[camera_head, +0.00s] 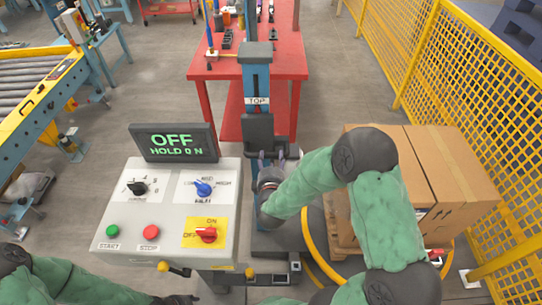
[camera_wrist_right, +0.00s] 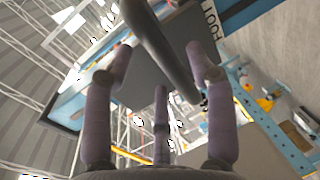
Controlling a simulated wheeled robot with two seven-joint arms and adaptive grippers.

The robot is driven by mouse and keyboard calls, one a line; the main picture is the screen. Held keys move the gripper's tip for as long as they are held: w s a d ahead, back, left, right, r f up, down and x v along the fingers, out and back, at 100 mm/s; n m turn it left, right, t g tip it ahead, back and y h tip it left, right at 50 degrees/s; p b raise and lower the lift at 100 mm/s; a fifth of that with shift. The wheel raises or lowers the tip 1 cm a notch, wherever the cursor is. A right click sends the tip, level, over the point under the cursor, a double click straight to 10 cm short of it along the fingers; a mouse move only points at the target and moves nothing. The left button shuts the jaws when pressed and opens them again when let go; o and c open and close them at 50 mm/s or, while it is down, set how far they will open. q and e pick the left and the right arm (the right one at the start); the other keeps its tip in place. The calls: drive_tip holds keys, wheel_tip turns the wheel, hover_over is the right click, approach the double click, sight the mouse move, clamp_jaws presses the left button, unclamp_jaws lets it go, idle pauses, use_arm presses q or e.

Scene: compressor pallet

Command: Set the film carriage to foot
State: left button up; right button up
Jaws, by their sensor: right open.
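The blue mast (camera_head: 257,78) stands upright in the middle of the head view, with a TOP label near its upper part. A dark grey block on it, apparently the film carriage (camera_head: 258,128), sits below that label. My right gripper (camera_head: 268,160) is just below and in front of the block, its fingers partly hidden by my wrist. In the right wrist view its fingers (camera_wrist_right: 160,75) are spread, with a dark bar (camera_wrist_right: 165,45) passing between or beyond them; contact cannot be told. A FOOT label (camera_wrist_right: 212,20) shows there. My left gripper (camera_head: 178,299) is low at the bottom edge, its fingers unclear.
A control box (camera_head: 170,215) with knobs and buttons stands left of the mast; its display (camera_head: 174,142) reads OFF, HOLD 0 N. Cardboard boxes (camera_head: 443,165) on a pallet stand right. A red table (camera_head: 285,62) is behind, a yellow fence (camera_head: 450,90) along the right.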

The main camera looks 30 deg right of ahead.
sight(271, 156)
drive_tip(key=shift+b+x, duration=0.35)
drive_tip(key=shift+x, duration=1.55)
clamp_jaws()
